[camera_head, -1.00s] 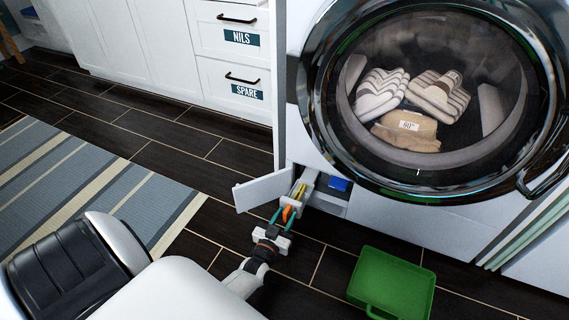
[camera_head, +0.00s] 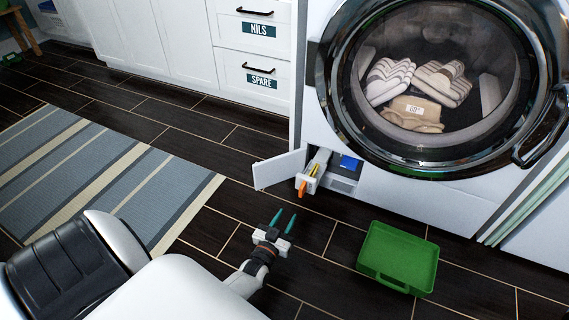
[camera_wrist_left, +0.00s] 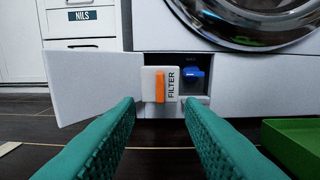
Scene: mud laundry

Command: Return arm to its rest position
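My left gripper (camera_head: 283,222) is open and empty, low over the dark floor in front of the washing machine. Its two teal fingers also show wide apart in the left wrist view (camera_wrist_left: 160,135). Ahead of it, apart from the fingers, a white filter drawer (camera_wrist_left: 152,79) with an orange handle (camera_wrist_left: 160,86) sticks out of the machine's lower opening; it also shows in the head view (camera_head: 313,176). My right gripper is not in view.
The flap door (camera_head: 279,169) stands open at the left of the opening, with a blue part (camera_head: 349,163) inside. A green tray (camera_head: 398,258) lies on the floor to the right. The washing machine (camera_head: 400,197) holds striped and tan laundry. A striped rug (camera_head: 80,180) lies left.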

